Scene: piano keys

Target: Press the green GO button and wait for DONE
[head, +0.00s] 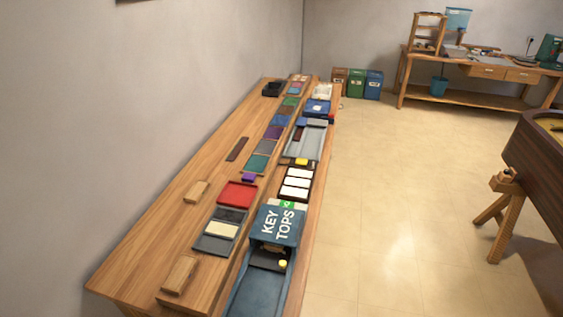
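A blue box labelled KEY TOPS (277,226) stands at the near end of the long wooden bench. A small green patch with a white mark (288,204) shows at its far top edge. It may be the GO button, but it is too small to read. I cannot make out any DONE sign. A round yellow piece (283,264) sits on the dark part in the box's front opening. Neither of my grippers is in view.
The long bench (150,243) runs along the left wall. It holds a red tray (237,194), a tray with white slabs (296,183), a grey tray (305,140) and wooden blocks. Tiled floor (400,200) is clear to the right. A wooden trestle (497,215) stands farther right.

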